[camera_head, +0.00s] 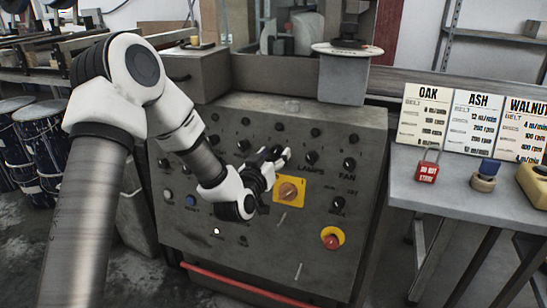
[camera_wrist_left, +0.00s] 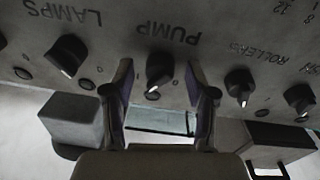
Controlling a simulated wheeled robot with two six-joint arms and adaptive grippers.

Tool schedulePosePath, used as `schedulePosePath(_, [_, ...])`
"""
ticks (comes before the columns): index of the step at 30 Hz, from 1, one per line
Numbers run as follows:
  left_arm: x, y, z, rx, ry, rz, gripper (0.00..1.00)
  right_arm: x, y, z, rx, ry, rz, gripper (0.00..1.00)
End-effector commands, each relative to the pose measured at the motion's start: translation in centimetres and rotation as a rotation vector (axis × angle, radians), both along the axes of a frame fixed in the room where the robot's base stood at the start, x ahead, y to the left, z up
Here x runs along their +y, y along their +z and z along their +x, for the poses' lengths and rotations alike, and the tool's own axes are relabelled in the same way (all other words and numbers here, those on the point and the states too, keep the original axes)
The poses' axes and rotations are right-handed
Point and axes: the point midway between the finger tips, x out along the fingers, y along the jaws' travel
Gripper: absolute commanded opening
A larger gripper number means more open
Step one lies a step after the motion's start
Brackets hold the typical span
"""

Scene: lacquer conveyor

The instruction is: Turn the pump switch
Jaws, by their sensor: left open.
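The pump switch (camera_wrist_left: 159,68) is a black knob with a white pointer mark, under the upside-down word PUMP in the left wrist view. My left gripper (camera_wrist_left: 157,82) is open, with one dark finger on each side of the knob and gaps between them. I cannot tell how deep the fingertips reach around it. In the head view my left gripper (camera_head: 279,160) is at the middle of the grey control panel (camera_head: 330,123) and covers the pump switch there. My right gripper is in neither view.
The lamps knob (camera_wrist_left: 66,55) and the rollers knob (camera_wrist_left: 240,84) flank the pump switch. A red emergency button (camera_head: 331,238) is lower right. A side table (camera_head: 450,205) holds a red padlock (camera_head: 427,171).

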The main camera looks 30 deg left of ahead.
Motion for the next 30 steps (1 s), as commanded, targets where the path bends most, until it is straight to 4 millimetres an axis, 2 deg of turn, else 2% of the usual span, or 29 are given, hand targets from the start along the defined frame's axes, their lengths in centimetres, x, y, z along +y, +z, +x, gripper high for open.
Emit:
schedulePosePath(3, [-0.01, 0.00, -0.03, 0.000, 0.000, 0.000, 0.57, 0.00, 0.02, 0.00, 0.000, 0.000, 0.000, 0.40])
schedulePosePath(4, [-0.01, 0.00, -0.03, 0.000, 0.000, 0.000, 0.53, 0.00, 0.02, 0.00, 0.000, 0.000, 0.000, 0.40])
schedulePosePath(8, [-0.01, -0.01, -0.05, 0.000, 0.000, 0.000, 0.07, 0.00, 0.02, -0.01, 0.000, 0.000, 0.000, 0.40])
schedulePosePath(9, [0.00, -0.01, -0.05, 0.000, 0.000, 0.000, 0.00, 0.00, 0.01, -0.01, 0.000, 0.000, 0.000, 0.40])
schedulePosePath(20, [-0.03, -0.02, -0.04, -0.006, 0.003, -0.021, 0.00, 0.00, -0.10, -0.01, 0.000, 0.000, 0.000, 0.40])
schedulePosePath(30, [-0.13, -0.06, -0.01, -0.046, 0.034, -0.181, 0.00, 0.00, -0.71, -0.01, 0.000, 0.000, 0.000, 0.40])
